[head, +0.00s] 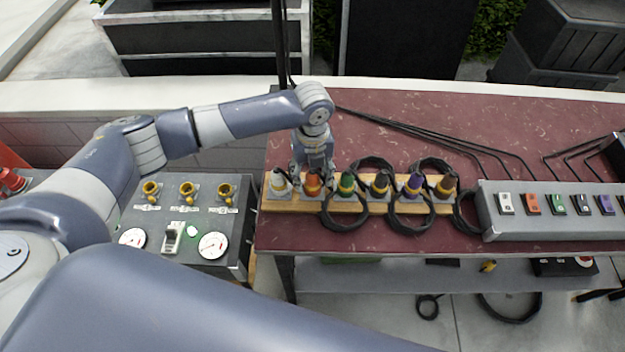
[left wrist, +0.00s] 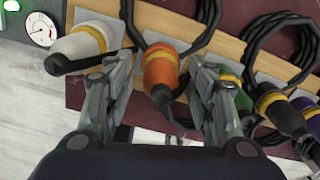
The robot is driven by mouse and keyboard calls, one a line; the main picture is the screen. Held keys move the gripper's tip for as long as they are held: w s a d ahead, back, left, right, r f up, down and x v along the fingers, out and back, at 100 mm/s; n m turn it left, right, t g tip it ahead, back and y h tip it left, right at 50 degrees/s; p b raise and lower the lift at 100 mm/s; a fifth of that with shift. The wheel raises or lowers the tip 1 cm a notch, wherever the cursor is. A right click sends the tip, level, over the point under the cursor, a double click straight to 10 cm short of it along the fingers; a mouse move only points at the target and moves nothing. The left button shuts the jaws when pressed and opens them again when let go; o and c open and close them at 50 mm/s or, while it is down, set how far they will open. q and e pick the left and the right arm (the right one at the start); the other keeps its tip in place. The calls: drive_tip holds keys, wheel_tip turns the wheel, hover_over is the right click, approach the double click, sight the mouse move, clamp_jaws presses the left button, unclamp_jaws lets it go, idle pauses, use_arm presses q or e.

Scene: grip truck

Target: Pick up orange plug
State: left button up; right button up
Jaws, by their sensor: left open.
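The orange plug (head: 313,183) stands in a wooden rack (head: 294,204) on the dark red table, second from the left. In the left wrist view the orange plug (left wrist: 160,72), with its yellow band, lies between the two fingers of my left gripper (left wrist: 160,85). The fingers are apart, with a gap on each side of the plug. In the head view my left gripper (head: 313,172) is directly over the plug and partly hides it. My right gripper is not in view.
Coiled black cables (head: 345,212) hang at the rack. A grey socket box (head: 550,228) sits at right, a gauge panel (head: 150,214) at left.

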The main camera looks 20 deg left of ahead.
use_arm(q)
clamp_jaws()
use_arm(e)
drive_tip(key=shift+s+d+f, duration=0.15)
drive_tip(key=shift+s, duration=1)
